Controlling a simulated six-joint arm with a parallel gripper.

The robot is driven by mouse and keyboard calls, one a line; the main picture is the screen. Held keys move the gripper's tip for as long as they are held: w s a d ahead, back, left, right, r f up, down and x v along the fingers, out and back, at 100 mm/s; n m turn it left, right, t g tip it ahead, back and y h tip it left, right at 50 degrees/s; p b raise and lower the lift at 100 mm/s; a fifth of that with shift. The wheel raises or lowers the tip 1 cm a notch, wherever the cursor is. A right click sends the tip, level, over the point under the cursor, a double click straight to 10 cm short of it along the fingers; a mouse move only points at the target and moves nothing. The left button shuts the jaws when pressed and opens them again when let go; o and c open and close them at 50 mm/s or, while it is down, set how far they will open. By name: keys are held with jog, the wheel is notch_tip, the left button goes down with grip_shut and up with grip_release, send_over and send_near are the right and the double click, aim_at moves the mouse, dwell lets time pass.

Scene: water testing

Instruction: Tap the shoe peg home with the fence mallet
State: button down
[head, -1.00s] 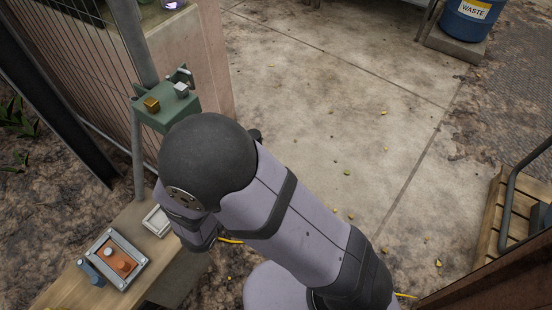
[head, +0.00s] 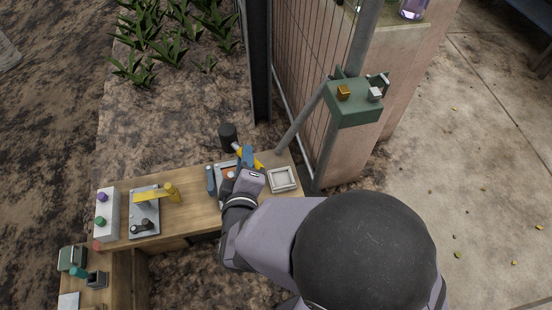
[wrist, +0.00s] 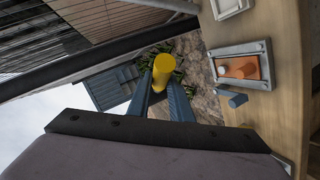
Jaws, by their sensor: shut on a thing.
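My gripper (head: 246,158) is shut on the yellow handle of a mallet with a black head (head: 228,137), held above the bench's far edge. A grey-framed fixture (wrist: 262,47) holds an orange block (wrist: 248,67) with a pale round peg (wrist: 222,70). I cannot tell for sure that this is the shoe peg, or how deep it sits. In the head view the gripper partly covers the orange block (head: 228,172).
A grey stand with a yellow arm (head: 152,197) and a white button box (head: 106,214) are left. A green box (head: 353,105) is by the post and wire fence.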

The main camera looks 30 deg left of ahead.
jog(key=shift+s+a+f+n+y, duration=0.2)
jog(key=shift+s+a+n+y, duration=0.2)
jog(key=shift+s+a+y, duration=0.1)
jog(key=shift+f+b, duration=0.1)
jog(key=shift+b, duration=0.5)
notch_tip(320, 180, down, 2)
jog(key=b, duration=0.4)
jog(key=shift+f, duration=0.25)
jog(key=shift+d+f+b, duration=0.1)
jog(key=shift+f+b, duration=0.05)
jog(key=shift+b, duration=1.15)
dwell(0.3)
dwell(0.4)
